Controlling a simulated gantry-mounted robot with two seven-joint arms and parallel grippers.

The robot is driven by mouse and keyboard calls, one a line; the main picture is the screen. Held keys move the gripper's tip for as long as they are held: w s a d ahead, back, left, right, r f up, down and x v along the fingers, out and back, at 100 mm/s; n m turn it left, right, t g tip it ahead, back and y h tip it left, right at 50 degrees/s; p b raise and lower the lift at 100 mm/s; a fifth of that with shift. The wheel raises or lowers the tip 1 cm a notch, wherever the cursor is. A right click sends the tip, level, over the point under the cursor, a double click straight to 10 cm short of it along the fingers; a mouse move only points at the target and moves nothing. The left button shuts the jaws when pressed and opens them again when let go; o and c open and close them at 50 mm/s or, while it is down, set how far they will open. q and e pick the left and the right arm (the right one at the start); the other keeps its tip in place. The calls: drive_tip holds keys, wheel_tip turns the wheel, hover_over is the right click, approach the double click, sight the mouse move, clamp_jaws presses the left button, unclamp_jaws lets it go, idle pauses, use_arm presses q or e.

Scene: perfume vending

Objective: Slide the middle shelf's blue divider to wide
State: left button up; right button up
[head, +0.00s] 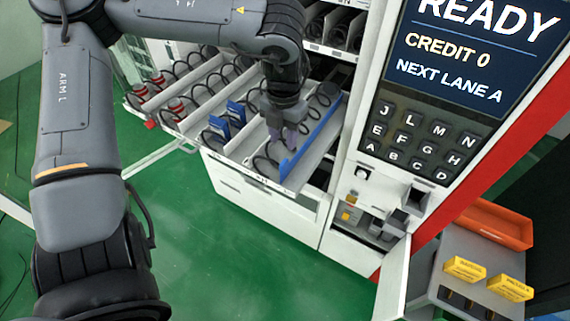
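The blue divider (318,132) is a long blue strip standing along the right part of a pulled-out shelf (283,186) of the vending machine. Spiral coils lie in the lanes to its left, and a bare grey strip of shelf lies to its right. My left gripper (288,140) points down over the shelf, just left of the divider near its front half. Its fingertips are small and dark here, so I cannot tell whether they touch the divider or how far apart they are. My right gripper is not in view.
Blue upright pieces (218,127) and red-and-white items (176,106) stand in lanes further left. A keypad panel (413,143) rises close on the right. An open door (393,282) and a grey stand with yellow boxes (510,288) and an orange bin (488,222) are lower right.

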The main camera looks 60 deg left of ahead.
sight(284, 161)
use_arm(q)
wheel_tip(284, 161, down, 10)
drive_tip(key=shift+f+p, duration=0.25)
drive_tip(key=shift+p, duration=0.6)
clamp_jaws()
